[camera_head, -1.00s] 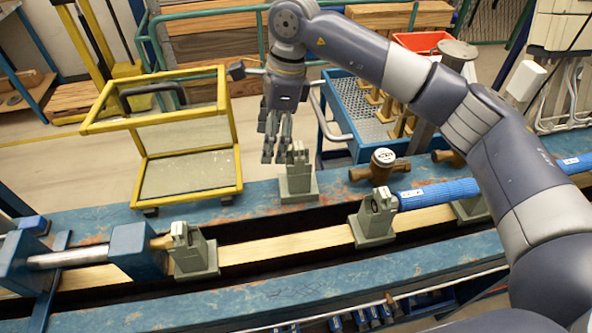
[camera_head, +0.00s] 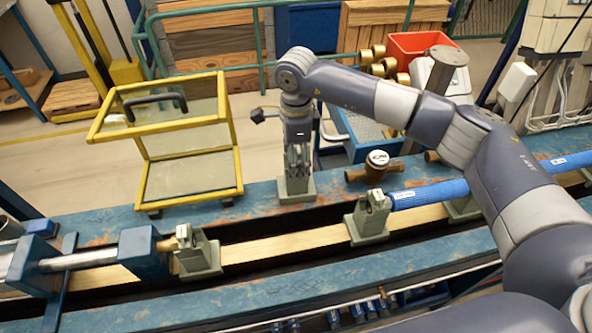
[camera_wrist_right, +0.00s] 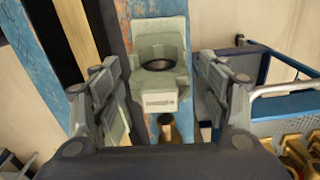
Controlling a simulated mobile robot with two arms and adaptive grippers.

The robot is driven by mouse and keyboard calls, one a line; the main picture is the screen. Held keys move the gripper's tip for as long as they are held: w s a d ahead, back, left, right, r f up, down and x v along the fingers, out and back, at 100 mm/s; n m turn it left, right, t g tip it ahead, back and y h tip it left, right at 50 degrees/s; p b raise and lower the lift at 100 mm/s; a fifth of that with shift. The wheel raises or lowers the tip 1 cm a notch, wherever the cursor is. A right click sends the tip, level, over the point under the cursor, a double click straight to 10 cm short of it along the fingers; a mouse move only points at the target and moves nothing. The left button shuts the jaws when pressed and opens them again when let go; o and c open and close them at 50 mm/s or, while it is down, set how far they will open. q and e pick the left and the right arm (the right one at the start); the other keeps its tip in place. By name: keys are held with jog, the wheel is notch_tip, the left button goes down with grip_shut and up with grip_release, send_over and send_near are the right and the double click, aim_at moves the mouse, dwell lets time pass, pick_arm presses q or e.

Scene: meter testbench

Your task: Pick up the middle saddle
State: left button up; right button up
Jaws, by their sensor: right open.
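A grey-green saddle (camera_head: 296,188) stands upright on the rear blue beam of the bench. My right gripper (camera_head: 297,163) points down directly over it and hides its upper part. In the right wrist view the open fingers of the right gripper (camera_wrist_right: 162,90) are on either side of the saddle (camera_wrist_right: 160,50), with gaps visible. Three other saddles stand along the wooden strip: one at the left (camera_head: 198,254), one in the middle (camera_head: 368,220) at the blue pipe's end, and one at the right (camera_head: 464,208), partly covered by my arm. My left gripper is out of view.
A brass meter with a white cap (camera_head: 377,162) sits on the rear beam right of the gripper. A yellow-framed stand (camera_head: 238,160) is to the left. A blue cart (camera_head: 355,150) and red bin (camera_head: 420,44) are behind. A blue pipe (camera_head: 430,193) lies along the bench.

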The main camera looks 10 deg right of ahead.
jog(key=shift+f, duration=0.6)
grip_shut()
jog(key=shift+w+r, duration=0.1)
jog(key=shift+r, duration=0.1)
